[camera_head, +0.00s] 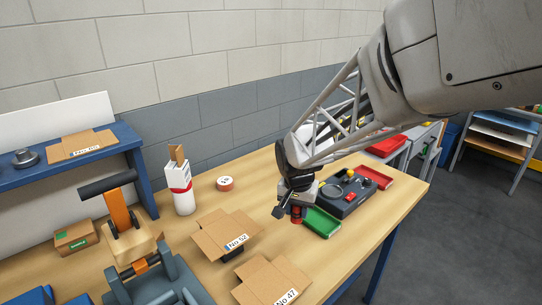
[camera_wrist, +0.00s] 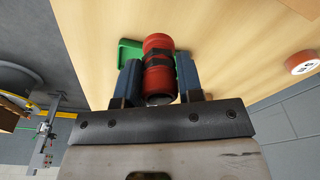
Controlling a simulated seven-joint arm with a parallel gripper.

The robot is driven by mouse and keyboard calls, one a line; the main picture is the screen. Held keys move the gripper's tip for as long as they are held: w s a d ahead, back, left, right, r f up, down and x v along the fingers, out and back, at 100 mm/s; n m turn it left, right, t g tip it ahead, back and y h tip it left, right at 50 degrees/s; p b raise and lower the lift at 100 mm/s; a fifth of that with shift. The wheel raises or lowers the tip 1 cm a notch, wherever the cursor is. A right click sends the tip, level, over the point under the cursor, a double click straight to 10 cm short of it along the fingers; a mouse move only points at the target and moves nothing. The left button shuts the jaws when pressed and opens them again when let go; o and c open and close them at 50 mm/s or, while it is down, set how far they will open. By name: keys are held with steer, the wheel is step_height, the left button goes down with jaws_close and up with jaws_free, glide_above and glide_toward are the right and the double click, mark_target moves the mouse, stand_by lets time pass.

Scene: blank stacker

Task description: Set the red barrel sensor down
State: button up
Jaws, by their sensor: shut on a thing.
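The red barrel sensor (camera_wrist: 158,50) is a red cylinder with black bands, held between the two blue fingers of my gripper (camera_wrist: 158,72) in the wrist view. In the head view the sensor (camera_head: 297,215) shows small and dark red below my gripper (camera_head: 298,203), beside the left end of the green tray (camera_head: 322,222). It looks upright there. I cannot tell whether its lower end touches the wooden table (camera_head: 285,260) or is a little above it. A green corner (camera_wrist: 129,48) shows behind the left finger in the wrist view.
A dark tray (camera_head: 358,203) with small parts and a red tray (camera_head: 377,176) lie right of my gripper.

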steer(key=w+a+m, duration=0.1)
steer(key=w+a, duration=1.4)
steer(key=w, duration=0.4)
steer(key=shift+w+f, duration=0.2)
steer(key=shift+w, duration=0.2)
steer(key=shift+f, duration=2.5)
steer(key=shift+f, duration=0.1)
steer(key=shift+f, duration=2.4)
steer(key=shift+f, duration=0.1)
steer(key=o, duration=1)
